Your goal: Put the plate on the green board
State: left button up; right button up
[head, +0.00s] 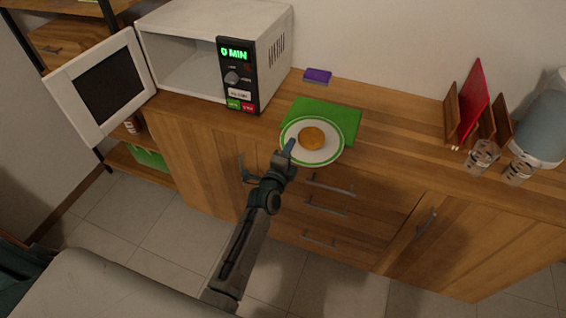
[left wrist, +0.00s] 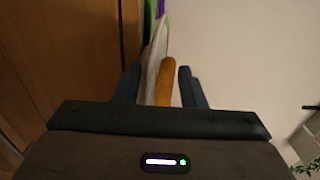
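The white plate (head: 329,156) with a green rim carries a round orange-brown bun (head: 312,137). In the head view it overlaps the near part of the green board (head: 340,113) and the counter's front edge; I cannot tell whether it rests or is raised. My left gripper (head: 289,150) is at the plate's near left rim. In the left wrist view the plate (left wrist: 153,65) appears edge-on between the separated fingers (left wrist: 158,88), with the bun (left wrist: 167,75) beside it. A gap shows between the fingers, and no firm grip is visible. My right gripper is out of view.
A white microwave (head: 270,30) with its door (head: 92,80) open stands left of the board. A purple block (head: 318,75) lies behind it. A rack with a red board (head: 473,100) and dispensers (head: 481,155) stand at the right. The counter between is clear.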

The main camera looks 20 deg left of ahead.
pick_arm(q)
jog(key=s+b, duration=0.4)
jog(key=s, duration=0.8)
jog(key=shift+a+r, duration=0.15)
jog(key=shift+a, duration=0.05)
jog(key=s+a+f+n+g, duration=0.1)
jog(key=s+f+n+g, duration=0.25)
jog(key=f, duration=0.85)
jog(key=s+a+f+n+g, duration=0.15)
jog(key=s+f, duration=0.25)
jog(key=f, duration=0.8)
jog(key=s+f+n+g, duration=0.3)
jog(key=s+f, duration=0.1)
jog(key=f, duration=0.8)
jog(key=s+a+f+n+g, duration=0.3)
jog(key=s+f, duration=0.3)
jog(key=s, duration=0.5)
jog(key=s+a+f+n+g+y, duration=0.1)
jog(key=s+a+f+n+g, duration=0.1)
jog(key=s+f, duration=0.5)
jog(key=s+a+f+n+g, duration=0.3)
jog(key=s+f, duration=0.4)
jog(key=s, duration=0.8)
jog(key=shift+s+a+f+n+g, duration=0.3)
jog(key=shift+a+n, duration=0.25)
jog(key=shift+n, duration=0.55)
